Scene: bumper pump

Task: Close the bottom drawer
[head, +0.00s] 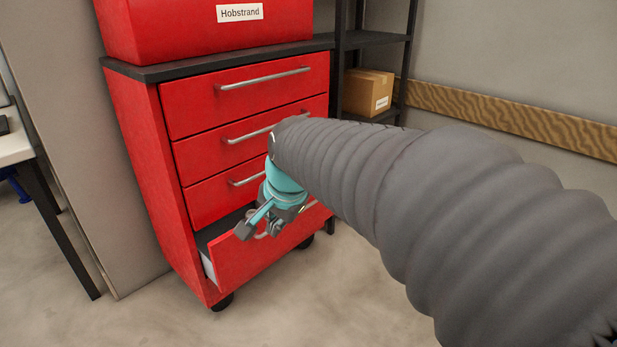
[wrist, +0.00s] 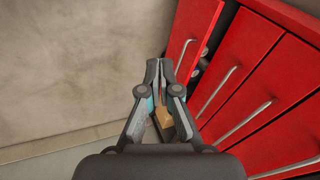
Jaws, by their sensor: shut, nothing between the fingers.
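The bottom drawer (head: 240,262) of the red cabinet (head: 137,150) is pulled partly out, with a dark gap above its front. Its right part is hidden behind my arm and gripper. In the wrist view the bottom drawer (wrist: 188,32) is the leftmost red front, standing out from the others, with its handle (wrist: 178,58) to the right of my fingertips. My gripper (head: 257,229) is at the bottom drawer's front, near its handle. In the wrist view my gripper (wrist: 160,68) is shut and empty. I cannot tell whether it touches the drawer.
The drawers above, such as the top drawer (head: 240,92), look shut and have bar handles. A red box (head: 190,30) labelled Hobstrand sits on top. A dark shelf with a cardboard box (head: 366,95) stands at right, a table (head: 15,148) at left. Floor in front is clear.

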